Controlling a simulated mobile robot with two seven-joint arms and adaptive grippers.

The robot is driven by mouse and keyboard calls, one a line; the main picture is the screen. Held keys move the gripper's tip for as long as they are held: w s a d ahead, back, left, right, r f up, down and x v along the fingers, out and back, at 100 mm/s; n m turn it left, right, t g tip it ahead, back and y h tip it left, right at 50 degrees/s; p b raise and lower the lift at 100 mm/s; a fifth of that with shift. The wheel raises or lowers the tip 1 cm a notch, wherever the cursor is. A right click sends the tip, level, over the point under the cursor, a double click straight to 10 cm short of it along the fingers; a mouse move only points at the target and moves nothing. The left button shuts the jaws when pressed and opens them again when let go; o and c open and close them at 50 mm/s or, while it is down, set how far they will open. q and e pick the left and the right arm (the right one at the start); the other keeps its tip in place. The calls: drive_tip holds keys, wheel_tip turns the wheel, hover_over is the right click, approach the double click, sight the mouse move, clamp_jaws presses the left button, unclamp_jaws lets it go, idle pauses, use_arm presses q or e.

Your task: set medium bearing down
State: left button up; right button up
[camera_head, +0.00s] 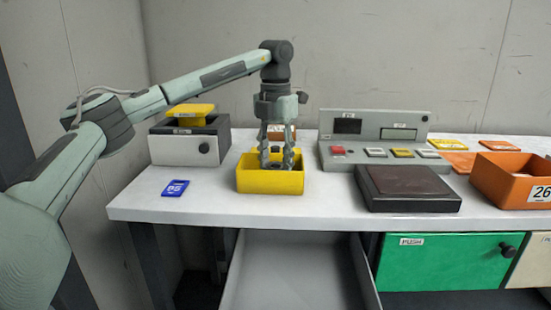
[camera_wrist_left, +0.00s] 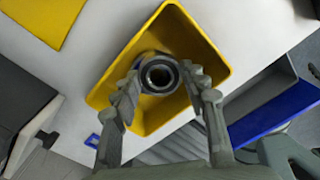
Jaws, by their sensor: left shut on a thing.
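The medium bearing (camera_wrist_left: 158,76) is a dark grey metal ring, seen in the left wrist view between the fingertips. My left gripper (camera_head: 278,160) points straight down into a yellow bin (camera_head: 270,182) on the white table. Its fingers also show in the left wrist view (camera_wrist_left: 160,88), shut on the bearing. The bearing is inside the bin's outline. Whether it touches the bin floor I cannot tell. In the head view the bearing is mostly hidden by the fingers and the bin's front wall. My right gripper is not in view.
A grey console (camera_head: 375,140) and a dark pad (camera_head: 408,188) stand right of the bin. An orange bin (camera_head: 490,183) marked 26 is at the far right. A grey box (camera_head: 185,150) and a blue tag (camera_head: 174,188) lie left. An open drawer (camera_head: 300,270) is below.

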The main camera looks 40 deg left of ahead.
sight(276, 166)
use_arm(q)
drive_tip(key=shift+f, duration=0.2)
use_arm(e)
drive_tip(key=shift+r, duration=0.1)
use_arm(q)
drive_tip(key=o, duration=1.2)
drive_tip(key=shift+o, duration=0.2)
drive_tip(key=shift+r, duration=0.45)
wheel_tip(276, 166, up, 7)
drive_tip(key=shift+p, duration=0.3)
wheel_tip(276, 166, up, 5)
drive_tip(key=shift+r+p, duration=0.15)
drive_tip(key=shift+p, duration=0.6)
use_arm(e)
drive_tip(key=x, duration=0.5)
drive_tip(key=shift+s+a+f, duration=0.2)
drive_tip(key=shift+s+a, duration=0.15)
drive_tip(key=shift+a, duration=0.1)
